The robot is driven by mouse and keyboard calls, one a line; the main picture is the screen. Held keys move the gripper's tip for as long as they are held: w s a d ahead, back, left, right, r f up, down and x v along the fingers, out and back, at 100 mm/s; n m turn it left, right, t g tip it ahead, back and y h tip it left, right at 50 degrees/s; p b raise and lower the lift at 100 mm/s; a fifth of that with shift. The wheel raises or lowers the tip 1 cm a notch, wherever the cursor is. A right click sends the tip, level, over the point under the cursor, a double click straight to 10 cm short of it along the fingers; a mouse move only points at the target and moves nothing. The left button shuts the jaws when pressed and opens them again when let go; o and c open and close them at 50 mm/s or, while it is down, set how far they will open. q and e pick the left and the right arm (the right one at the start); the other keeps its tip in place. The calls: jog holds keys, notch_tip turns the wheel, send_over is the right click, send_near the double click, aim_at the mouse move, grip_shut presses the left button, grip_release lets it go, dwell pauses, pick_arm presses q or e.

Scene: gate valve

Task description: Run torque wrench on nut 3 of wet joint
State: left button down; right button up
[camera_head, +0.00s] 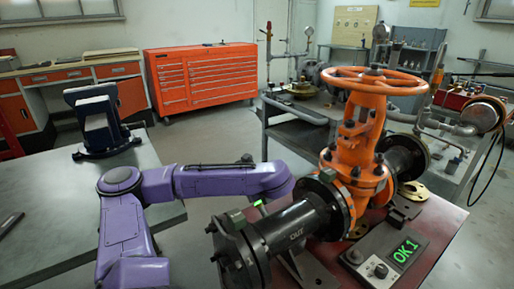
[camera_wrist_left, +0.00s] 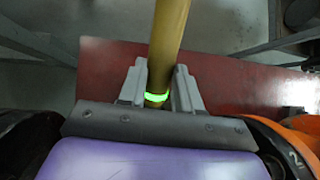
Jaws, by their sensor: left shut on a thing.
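My left gripper (camera_wrist_left: 160,72) is shut on a yellow rod-like handle (camera_wrist_left: 168,35) with a glowing green ring, seemingly the torque wrench. In the head view my purple left arm reaches behind the black pipe marked OUT (camera_head: 296,233); the gripper is mostly hidden there, with a small green glow (camera_head: 258,204) showing. The orange gate valve (camera_head: 356,150) with its handwheel (camera_head: 375,80) stands on the red bench, between black flanged pipes. The wrench head and its contact with any nut are hidden. I cannot tell which nut is number 3. My right gripper is out of view.
A grey box with a green display reading OK 1 (camera_head: 405,252) sits on the red bench (camera_head: 440,222). A grey table (camera_head: 60,215) with a dark blue device (camera_head: 97,120) is at left. An orange tool chest (camera_head: 205,75) stands behind, with open floor before it.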

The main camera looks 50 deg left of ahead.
pick_arm(q)
jog(key=shift+r, duration=0.2)
jog(key=shift+r, duration=0.15)
jog(key=shift+w+b, duration=0.3)
jog(key=w+b, duration=0.3)
jog(key=shift+w+d, duration=0.1)
jog(key=shift+d, duration=0.1)
jog(key=shift+r, duration=0.1)
dwell(0.7)
